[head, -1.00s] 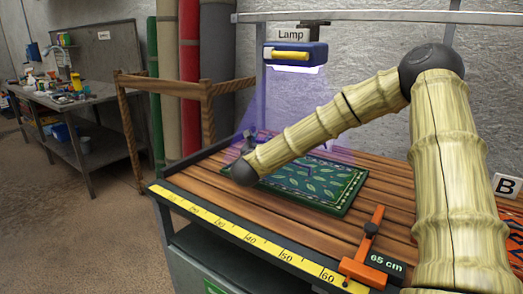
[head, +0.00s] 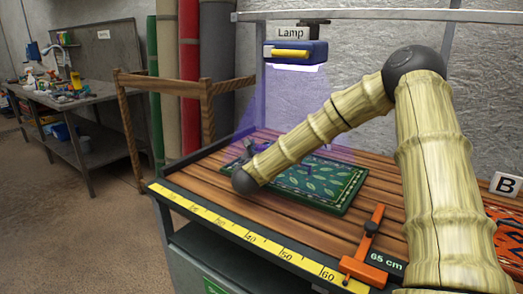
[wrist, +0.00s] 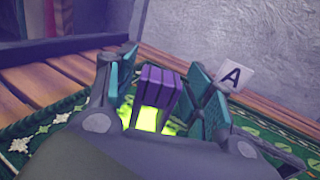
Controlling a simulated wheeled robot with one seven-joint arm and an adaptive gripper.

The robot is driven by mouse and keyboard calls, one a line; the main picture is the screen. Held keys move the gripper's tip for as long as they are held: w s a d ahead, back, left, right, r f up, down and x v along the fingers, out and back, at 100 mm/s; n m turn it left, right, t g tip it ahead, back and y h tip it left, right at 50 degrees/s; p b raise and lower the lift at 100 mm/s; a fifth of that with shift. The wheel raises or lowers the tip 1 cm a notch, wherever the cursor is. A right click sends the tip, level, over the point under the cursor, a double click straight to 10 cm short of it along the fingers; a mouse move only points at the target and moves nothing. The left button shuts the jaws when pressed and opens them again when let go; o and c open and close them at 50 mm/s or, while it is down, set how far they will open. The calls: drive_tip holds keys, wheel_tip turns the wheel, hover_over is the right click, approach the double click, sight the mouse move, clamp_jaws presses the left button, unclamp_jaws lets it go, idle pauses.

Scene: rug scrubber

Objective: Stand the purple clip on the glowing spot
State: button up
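The purple clip (wrist: 160,84) is upright between the two fingers of my gripper (wrist: 163,92) in the wrist view. Narrow gaps seem to show between the clip and the teal finger pads, so the fingers look open around it. The yellow-green glowing spot (wrist: 148,119) shows on the rug around the clip's lower part. My own wrist hides the clip's foot, so its contact with the rug cannot be seen. In the head view my gripper (head: 247,146) is small at the rug's far left, partly behind my arm, and the clip cannot be made out.
The green leaf-patterned rug (head: 335,200) lies on a slatted wooden bench (head: 387,215) under a lamp (head: 295,53) with a violet beam. An orange clamp (head: 368,245) and yellow ruler (head: 235,232) line the front edge. Sign A (wrist: 234,77) stands behind the gripper.

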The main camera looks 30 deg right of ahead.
drive_tip(key=shift+r, duration=0.1)
drive_tip(key=shift+r+p, duration=0.2)
drive_tip(key=shift+p, duration=0.1)
drive_tip(key=b+v, duration=0.1)
drive_tip(key=v, duration=1.1)
